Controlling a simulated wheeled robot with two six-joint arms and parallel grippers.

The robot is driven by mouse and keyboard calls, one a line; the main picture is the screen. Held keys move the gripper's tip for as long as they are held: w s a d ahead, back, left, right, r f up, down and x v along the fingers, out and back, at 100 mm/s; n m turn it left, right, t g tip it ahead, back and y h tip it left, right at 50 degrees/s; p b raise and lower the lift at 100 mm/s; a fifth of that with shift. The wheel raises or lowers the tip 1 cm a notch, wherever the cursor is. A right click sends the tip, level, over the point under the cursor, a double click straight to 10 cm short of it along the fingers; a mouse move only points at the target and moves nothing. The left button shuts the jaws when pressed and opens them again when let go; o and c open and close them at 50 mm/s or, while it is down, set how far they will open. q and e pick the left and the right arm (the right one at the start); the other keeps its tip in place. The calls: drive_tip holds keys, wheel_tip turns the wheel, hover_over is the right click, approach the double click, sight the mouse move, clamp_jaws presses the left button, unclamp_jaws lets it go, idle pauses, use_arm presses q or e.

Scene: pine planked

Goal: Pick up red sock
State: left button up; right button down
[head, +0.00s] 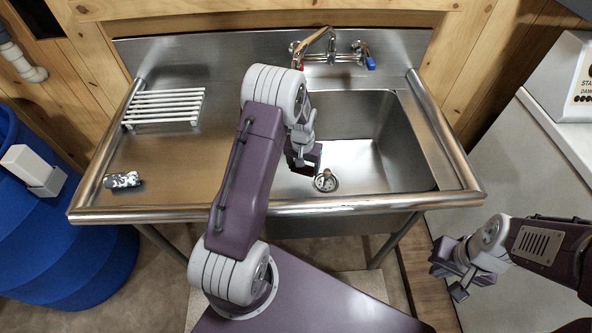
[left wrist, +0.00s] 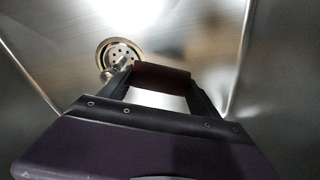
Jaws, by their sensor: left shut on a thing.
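The red sock (left wrist: 162,78) is a dark red, rolled bundle between the fingertips in the left wrist view. My left gripper (left wrist: 160,86) is shut on it, with one finger at each end. In the head view my left gripper (head: 304,158) hangs over the sink basin, and the sock is mostly hidden there by the gripper and wrist. The sock appears above the basin floor near the drain, but its exact height is unclear. My right gripper (head: 450,279) is outside the sink at the lower right, its fingers apart and empty.
The steel sink basin (head: 405,150) has a drain (head: 326,181) and a faucet (head: 330,57) behind. On the left drainboard are a white rack (head: 165,105) and a grey patterned roll (head: 122,180). A blue barrel (head: 60,245) stands left; a pale machine (head: 530,150) stands right.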

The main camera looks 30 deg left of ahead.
use_arm(q)
drive_tip(key=w+d+r, duration=0.2)
drive_tip(key=d+r, duration=0.3)
drive_tip(key=d, duration=0.3)
drive_tip(key=shift+w+d+r+p, duration=0.2)
drive_tip(key=shift+w+d+p, duration=0.05)
drive_tip(key=shift+d+p, duration=0.15)
